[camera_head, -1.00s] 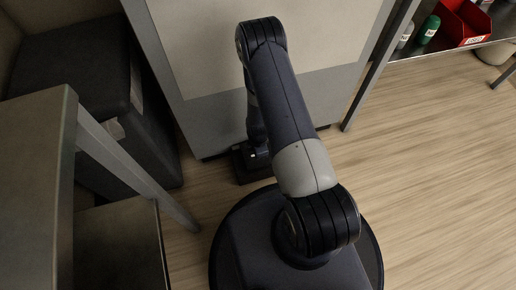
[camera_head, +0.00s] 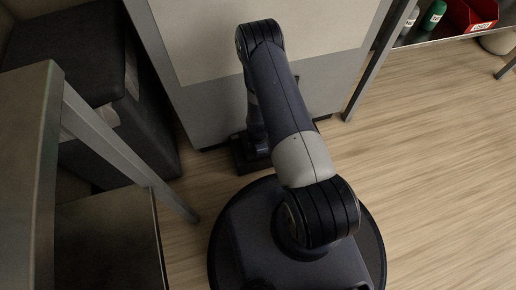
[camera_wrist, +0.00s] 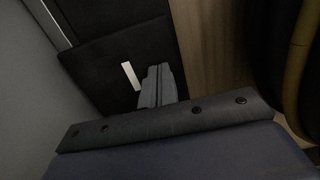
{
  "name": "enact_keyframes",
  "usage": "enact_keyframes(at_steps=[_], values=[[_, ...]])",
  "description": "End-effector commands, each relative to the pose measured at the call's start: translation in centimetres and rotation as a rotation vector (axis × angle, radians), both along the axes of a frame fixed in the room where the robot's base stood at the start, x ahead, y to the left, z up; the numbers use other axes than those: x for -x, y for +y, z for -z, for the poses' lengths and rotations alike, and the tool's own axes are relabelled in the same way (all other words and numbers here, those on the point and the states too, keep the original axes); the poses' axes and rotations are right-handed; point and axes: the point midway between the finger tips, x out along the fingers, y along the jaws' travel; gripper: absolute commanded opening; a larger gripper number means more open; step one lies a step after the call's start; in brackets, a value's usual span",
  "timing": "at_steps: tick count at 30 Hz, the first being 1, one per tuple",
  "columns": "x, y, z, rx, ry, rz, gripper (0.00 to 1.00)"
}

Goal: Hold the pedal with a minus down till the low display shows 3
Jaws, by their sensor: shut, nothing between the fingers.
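In the wrist view a dark pedal (camera_wrist: 108,60) carries a white bar, the minus mark (camera_wrist: 131,76). My gripper (camera_wrist: 161,69) is shut and empty, with its grey fingers over the pedal just right of the mark. I cannot tell whether the fingertips touch the pedal or whether it is pressed. In the head view the dark pedal (camera_head: 243,160) is on the floor at the foot of the grey panel, partly hidden by my arm. My fingers are hidden there. The low display does not show in either view.
A pale grey panel (camera_head: 200,105) stands behind the pedal. At left are a table (camera_head: 30,130) with a slanting leg and a dark padded seat (camera_head: 65,55). A shelf at upper right holds a red bin (camera_head: 474,14) and a green bottle (camera_head: 432,14). The wooden floor at right is clear.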

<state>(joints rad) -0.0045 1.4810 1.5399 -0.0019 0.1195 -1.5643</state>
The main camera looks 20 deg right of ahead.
Motion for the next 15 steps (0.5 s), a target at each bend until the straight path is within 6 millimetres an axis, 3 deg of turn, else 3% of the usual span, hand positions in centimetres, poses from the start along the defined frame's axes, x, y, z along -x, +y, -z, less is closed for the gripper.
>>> enact_keyframes(at_steps=[5,15], values=[[0.3,0.0,1.7,0.0,0.003,0.0,0.0],[0.7,0.0,1.9,0.0,0.011,0.0,0.0]])
